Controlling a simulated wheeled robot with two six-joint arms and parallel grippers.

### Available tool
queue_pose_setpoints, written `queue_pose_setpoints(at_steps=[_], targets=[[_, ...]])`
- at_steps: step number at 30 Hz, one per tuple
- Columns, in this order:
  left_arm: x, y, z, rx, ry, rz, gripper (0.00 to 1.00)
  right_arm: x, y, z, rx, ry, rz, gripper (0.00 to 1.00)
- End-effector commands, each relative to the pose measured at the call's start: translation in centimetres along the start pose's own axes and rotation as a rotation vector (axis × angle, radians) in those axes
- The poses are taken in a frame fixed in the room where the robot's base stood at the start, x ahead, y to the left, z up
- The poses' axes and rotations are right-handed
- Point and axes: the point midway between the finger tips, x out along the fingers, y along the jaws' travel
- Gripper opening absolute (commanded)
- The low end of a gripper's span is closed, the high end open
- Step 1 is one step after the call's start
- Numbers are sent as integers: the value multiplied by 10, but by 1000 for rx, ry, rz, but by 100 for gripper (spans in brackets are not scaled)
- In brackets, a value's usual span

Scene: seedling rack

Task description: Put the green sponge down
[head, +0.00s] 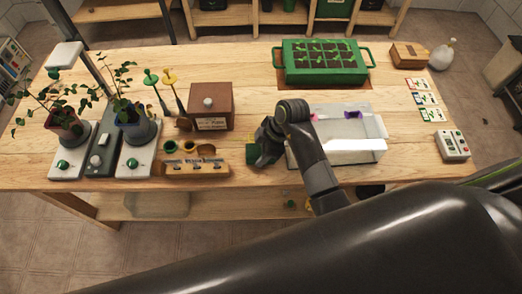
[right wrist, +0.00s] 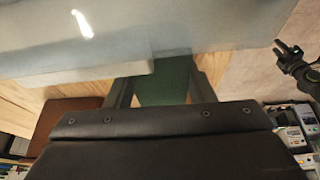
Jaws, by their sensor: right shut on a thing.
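The green sponge (head: 252,154) is in my right gripper (head: 262,150), near the front edge of the workbench, just left of the clear tub (head: 365,157). In the right wrist view the sponge (right wrist: 168,82) shows as a dark green block between the two fingers, which are shut on it. The tub's pale wall hides part of it there. I cannot tell whether the sponge touches the bench. My left gripper (right wrist: 290,52) shows at the right edge of the right wrist view, empty, with its fingers apart; it is not in the head view.
A wooden holder (head: 190,168) with small cups stands left of the sponge, with a brown box (head: 207,107) behind it. A green seedling tray (head: 322,76) stands at the back. Potted plants on white units fill the left. Bare wood (head: 255,75) lies behind the gripper.

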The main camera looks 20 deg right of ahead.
Motion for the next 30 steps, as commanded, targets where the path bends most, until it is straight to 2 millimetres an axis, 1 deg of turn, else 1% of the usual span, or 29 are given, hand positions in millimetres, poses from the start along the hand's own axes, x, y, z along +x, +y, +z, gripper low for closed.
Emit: queue_pose_setpoints(at_steps=[1, 4, 14, 15, 19, 26, 30], targets=[[-1, 0, -7, 1, 11, 1, 33, 5, -1, 2, 1, 0, -1, 31], [-1, 0, -12, 1, 20, 1, 33, 8, 0, 4, 1, 0, 0, 31], [0, 0, -1, 0, 3, 0, 33, 11, 0, 5, 1, 0, 1, 31], [0, 0, 0, 0, 1, 0, 33, 11, 0, 4, 0, 1, 1, 54], [0, 0, 2, 0, -1, 0, 33, 10, 0, 4, 0, 1, 1, 71], [0, 0, 2, -1, -1, 0, 33, 10, 0, 4, 0, 0, 1, 71], [-1, 0, 2, 0, -1, 0, 33, 5, 0, 3, 0, 0, 1, 71]])
